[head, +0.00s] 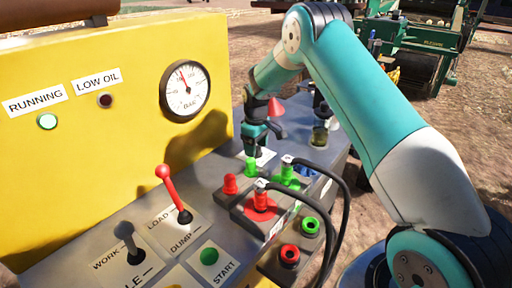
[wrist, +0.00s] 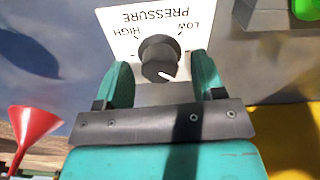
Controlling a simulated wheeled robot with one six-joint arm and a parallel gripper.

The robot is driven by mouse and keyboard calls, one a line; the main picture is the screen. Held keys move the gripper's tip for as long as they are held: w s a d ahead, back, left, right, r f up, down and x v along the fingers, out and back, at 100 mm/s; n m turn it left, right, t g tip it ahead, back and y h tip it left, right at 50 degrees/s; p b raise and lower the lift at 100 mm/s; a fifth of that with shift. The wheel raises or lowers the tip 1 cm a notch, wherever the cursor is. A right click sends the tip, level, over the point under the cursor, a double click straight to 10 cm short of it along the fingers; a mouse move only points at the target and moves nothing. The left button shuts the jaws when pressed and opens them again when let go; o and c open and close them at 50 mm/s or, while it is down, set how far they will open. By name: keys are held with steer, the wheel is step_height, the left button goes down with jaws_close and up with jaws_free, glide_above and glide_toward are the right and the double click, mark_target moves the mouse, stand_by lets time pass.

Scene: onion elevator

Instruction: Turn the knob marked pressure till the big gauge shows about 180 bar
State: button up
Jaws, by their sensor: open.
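The pressure knob (wrist: 160,60) is black with a white pointer line. It sits on a white plate (wrist: 118,22) marked PRESSURE, HIGH and LOW, upside down in the wrist view. My gripper (wrist: 162,82) is open, with one teal finger on each side of the knob; I cannot tell whether they touch it. The big gauge (head: 185,91) is a round white dial on the yellow panel. Its red needle points up and slightly left; the numbers are too small to read.
Hose couplings with red (head: 261,200) and green (head: 289,172) parts and black hoses stand close in front of my gripper. A red lever (head: 174,192) and a green START button (head: 209,256) are nearer. A red funnel (wrist: 32,130) shows in the wrist view.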

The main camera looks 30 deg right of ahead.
steer(key=shift+f, duration=0.55)
steer(key=c, duration=0.9)
steer(key=shift+c, duration=0.2)
